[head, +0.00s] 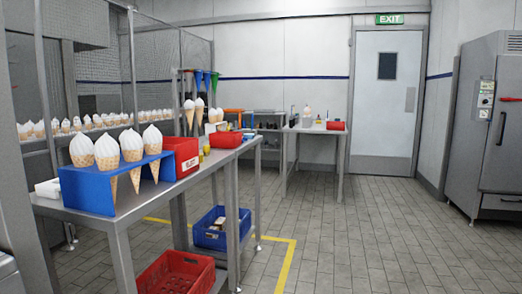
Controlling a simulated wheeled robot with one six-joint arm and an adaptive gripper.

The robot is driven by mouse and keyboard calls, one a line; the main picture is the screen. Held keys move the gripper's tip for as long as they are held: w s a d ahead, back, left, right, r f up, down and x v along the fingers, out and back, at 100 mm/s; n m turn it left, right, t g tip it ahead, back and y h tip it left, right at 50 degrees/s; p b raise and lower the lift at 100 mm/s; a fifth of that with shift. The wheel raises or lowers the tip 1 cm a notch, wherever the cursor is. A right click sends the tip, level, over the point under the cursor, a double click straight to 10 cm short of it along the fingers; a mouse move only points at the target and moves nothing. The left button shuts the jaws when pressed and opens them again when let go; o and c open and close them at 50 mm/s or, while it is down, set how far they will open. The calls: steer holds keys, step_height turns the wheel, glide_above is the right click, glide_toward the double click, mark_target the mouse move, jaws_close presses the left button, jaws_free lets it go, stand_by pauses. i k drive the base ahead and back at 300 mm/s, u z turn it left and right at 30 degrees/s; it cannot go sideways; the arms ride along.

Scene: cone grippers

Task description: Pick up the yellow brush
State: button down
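I cannot clearly make out a yellow brush. A small yellow item (206,150) stands on the near metal table (135,210), just right of the red box (182,156); it is too small to tell what it is. My gripper is not in view.
A blue holder (90,190) with several ice cream cones stands on the near table, and a red tray (226,140) lies farther back. Red (175,275) and blue (215,238) crates sit below. A second table (318,128) stands near the door (386,100). The tiled floor (370,240) is clear.

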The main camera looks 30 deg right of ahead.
mark_target(207, 148)
steer(key=z, duration=1.15)
steer(key=i, duration=2)
steer(key=u, duration=0.35)
